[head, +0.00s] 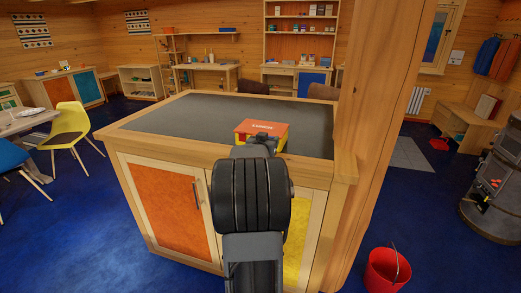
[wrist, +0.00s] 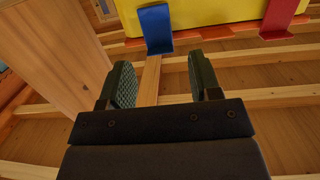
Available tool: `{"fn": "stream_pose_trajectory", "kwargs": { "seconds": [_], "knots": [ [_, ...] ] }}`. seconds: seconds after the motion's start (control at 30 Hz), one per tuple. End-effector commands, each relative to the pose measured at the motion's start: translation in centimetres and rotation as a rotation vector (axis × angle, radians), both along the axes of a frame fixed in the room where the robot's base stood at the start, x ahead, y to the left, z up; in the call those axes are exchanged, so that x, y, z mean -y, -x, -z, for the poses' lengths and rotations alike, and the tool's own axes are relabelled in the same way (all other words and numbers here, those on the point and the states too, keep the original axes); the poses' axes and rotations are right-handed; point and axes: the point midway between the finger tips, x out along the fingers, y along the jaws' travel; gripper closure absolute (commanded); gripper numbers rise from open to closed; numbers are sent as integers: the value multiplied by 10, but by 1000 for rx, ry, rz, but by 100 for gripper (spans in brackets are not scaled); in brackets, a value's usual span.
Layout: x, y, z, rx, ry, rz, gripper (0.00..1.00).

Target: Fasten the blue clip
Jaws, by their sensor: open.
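The box (head: 270,124) has a red lid with white lettering and yellow sides. It sits on the dark top of the counter, near its front right. In the wrist view the box's yellow wall (wrist: 215,10) shows at the top, with an orange-red strip along its lower edge. The blue clip (wrist: 155,28) stands out at this wall, its lip bent at the end; whether it is latched I cannot tell. My gripper (wrist: 163,75) is open and empty, its fingers apart, just short of the clip. My arm hides the gripper and clip in the head view.
A red clip (wrist: 281,16) is on the same wall, to the right. A thick wooden post (head: 372,130) rises at the counter's right edge. The dark counter top (head: 195,115) is bare left of the box. A red bucket (head: 387,270) stands on the floor at right.

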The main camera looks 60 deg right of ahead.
Motion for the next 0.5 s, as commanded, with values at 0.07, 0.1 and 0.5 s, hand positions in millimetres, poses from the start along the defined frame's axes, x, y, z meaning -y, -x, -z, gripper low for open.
{"fn": "stream_pose_trajectory", "kwargs": {
  "seconds": [0.07,0.1,0.5],
  "knots": [
    [-18,4,-3,3,1,-4,43],
    [-26,6,-4,2,2,-3,43],
    [-91,24,-11,1,0,-3,43]
  ]
}}
